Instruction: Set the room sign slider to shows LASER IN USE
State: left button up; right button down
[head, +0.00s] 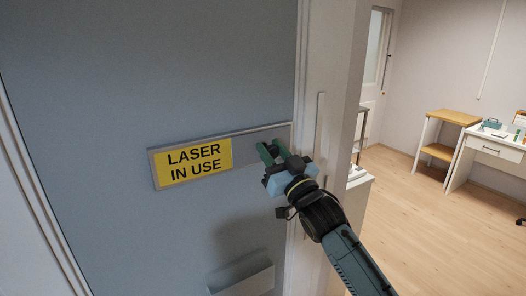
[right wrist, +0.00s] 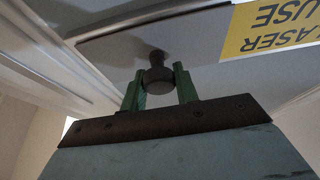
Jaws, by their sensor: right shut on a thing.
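The room sign (head: 221,155) is mounted on the grey-blue door in the head view. Its left part shows a yellow panel reading LASER IN USE (head: 192,162). Its right part is covered by a plain grey slider plate (head: 258,140). My right gripper (head: 271,150) is at the right end of the sign. In the right wrist view its green fingers (right wrist: 160,88) are shut on the dark round slider knob (right wrist: 157,76), which stands out from the grey plate. The yellow panel (right wrist: 270,28) shows upside down there. My left gripper is not in view.
A white door frame (head: 325,110) with a vertical handle stands close to the right of the sign. A pale box-like holder (head: 243,282) is below on the door. To the right lie open wooden floor, a small shelf (head: 449,120) and a white desk (head: 490,153).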

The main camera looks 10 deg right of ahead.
jog(key=shift+d, duration=0.15)
jog(key=c, duration=1.4)
grip_release()
jog(key=shift+w, duration=0.1)
jog(key=o, duration=0.3)
jog(key=shift+d, duration=0.15)
jog(key=shift+s+f, duration=0.25)
jog(key=shift+s, duration=0.1)
jog(key=b+v, duration=0.2)
jog(key=v, duration=1)
jog(key=shift+s, duration=0.3)
jog(key=shift+d, duration=0.15)
